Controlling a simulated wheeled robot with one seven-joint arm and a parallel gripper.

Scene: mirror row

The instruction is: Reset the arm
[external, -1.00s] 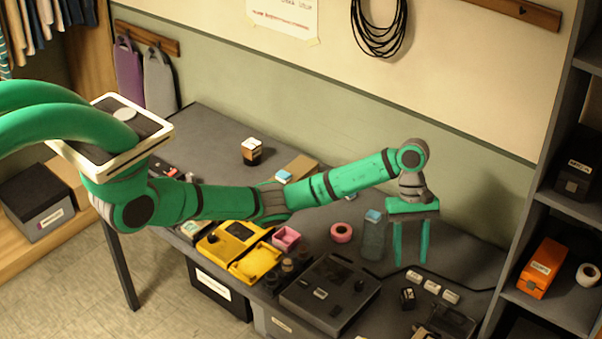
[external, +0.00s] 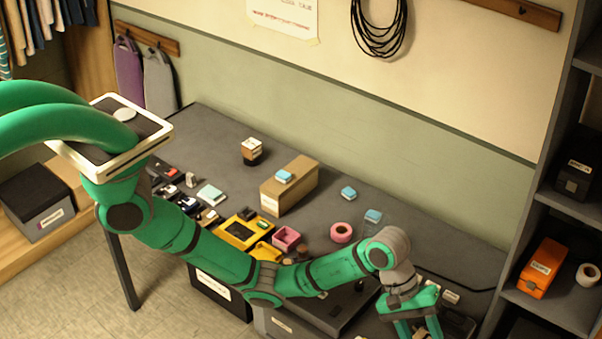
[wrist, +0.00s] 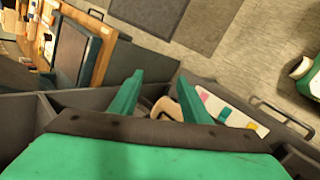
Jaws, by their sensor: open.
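My arm reaches over the long grey table (external: 224,135) in the external view. My gripper (external: 418,328) is at the table's front right, low in the picture, with its fingers pointing down and apart. In the wrist view my gripper (wrist: 160,82) shows two green fingers spread open, with nothing held between them. Beyond the fingers, a beige curved thing (wrist: 164,104) and a white card with coloured patches (wrist: 226,108) show against a grey container. The fingertips' gap to the things below cannot be told.
The table holds a brown box (external: 298,190), a pink tape roll (external: 341,232), a yellow case (external: 225,236), a pink tray (external: 287,236) and a blue-capped bottle (external: 373,216). Dark shelves with an orange box (external: 540,267) stand at the right.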

